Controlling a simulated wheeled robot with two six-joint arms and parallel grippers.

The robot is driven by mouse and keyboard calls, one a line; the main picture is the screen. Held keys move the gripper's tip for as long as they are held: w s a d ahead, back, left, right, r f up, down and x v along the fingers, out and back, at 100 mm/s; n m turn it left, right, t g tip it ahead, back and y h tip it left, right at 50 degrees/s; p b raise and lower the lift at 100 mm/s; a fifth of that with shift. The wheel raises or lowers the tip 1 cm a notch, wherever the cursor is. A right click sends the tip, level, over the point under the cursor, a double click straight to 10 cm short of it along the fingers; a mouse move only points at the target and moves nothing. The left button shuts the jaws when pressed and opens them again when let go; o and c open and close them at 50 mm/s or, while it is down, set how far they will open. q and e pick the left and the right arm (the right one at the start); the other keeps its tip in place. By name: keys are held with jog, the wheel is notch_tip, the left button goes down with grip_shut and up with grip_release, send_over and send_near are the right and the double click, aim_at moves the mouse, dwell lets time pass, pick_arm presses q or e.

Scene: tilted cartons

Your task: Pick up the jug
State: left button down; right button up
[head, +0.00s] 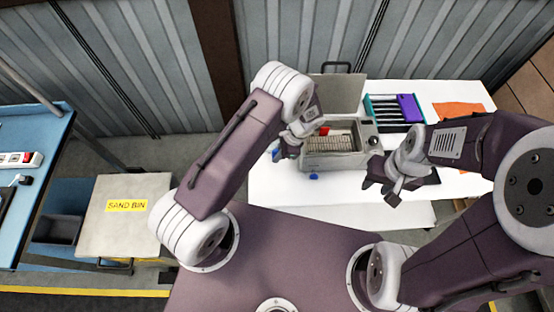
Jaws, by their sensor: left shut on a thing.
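I cannot make out a jug for sure in the head view. My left gripper (284,153) is at the left side of the grey open-lidded box on the white table. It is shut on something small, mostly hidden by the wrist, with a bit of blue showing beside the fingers. My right gripper (383,190) hangs over the table, right of and in front of the box. Its fingers look apart, with nothing seen between them.
The grey box (335,161) has its lid up and a red item (323,131) in it. A small blue object (313,176) lies in front. A rack with a purple item (410,107) and an orange sheet (460,110) are behind right. A sand bin (122,190) stands left.

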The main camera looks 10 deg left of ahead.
aim_at(277, 148)
pick_arm(q)
jog(key=shift+r+b, duration=0.5)
jog(key=shift+r, duration=2.15)
